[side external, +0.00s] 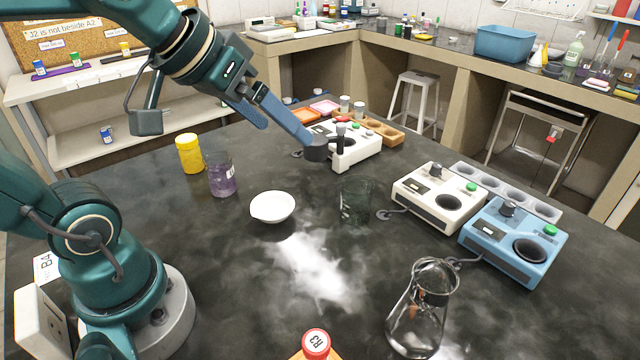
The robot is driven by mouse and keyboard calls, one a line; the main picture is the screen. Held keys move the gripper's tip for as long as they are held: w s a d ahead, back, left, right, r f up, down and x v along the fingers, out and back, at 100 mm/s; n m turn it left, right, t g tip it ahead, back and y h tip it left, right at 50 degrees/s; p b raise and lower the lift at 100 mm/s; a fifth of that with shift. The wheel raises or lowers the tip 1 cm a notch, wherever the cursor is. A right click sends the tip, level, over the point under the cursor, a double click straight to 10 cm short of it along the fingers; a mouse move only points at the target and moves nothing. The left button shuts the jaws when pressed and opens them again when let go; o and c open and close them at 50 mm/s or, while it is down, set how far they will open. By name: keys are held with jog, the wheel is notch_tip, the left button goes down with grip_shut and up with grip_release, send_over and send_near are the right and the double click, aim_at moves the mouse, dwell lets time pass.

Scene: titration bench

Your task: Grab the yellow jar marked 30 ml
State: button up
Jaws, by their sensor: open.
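A yellow jar (190,156) with a yellow lid stands upright on the dark bench, left of centre in the side view. No readable 30 ml mark shows on the side facing this camera. My gripper (286,134) is in the air to the right of the jar and higher in the picture, apart from it. Its two blue fingers are spread, with nothing seen held between them. The tip of the right finger overlaps a dark round cup (316,151) in the picture; I cannot tell whether they touch.
A beaker of purple liquid (221,176) stands close to the jar's right. A white dish (272,207), an empty glass beaker (357,200) and a flask (418,318) stand farther right. White devices (440,200) and a blue one (513,240) line the right side.

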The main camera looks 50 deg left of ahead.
jog(key=w+a+n+t+y, duration=0.1)
jog(key=w+a+n, duration=0.1)
jog(key=w+a, duration=0.3)
jog(key=n+g+y, duration=0.5)
jog(key=n+y, duration=0.6)
jog(key=y, duration=0.1)
send_over(186, 143)
jog(key=a, duration=0.1)
jog(key=f, duration=0.1)
jog(key=shift+m, duration=0.3)
jog(key=f, duration=1.4)
jog(key=shift+w+d+f, duration=0.1)
jog(key=shift+d, duration=0.15)
jog(key=shift+a+f, duration=0.15)
jog(key=shift+f, duration=0.5)
jog(key=shift+x, duration=2.4)
jog(key=shift+w, duration=0.15)
jog(key=c, duration=1.5)
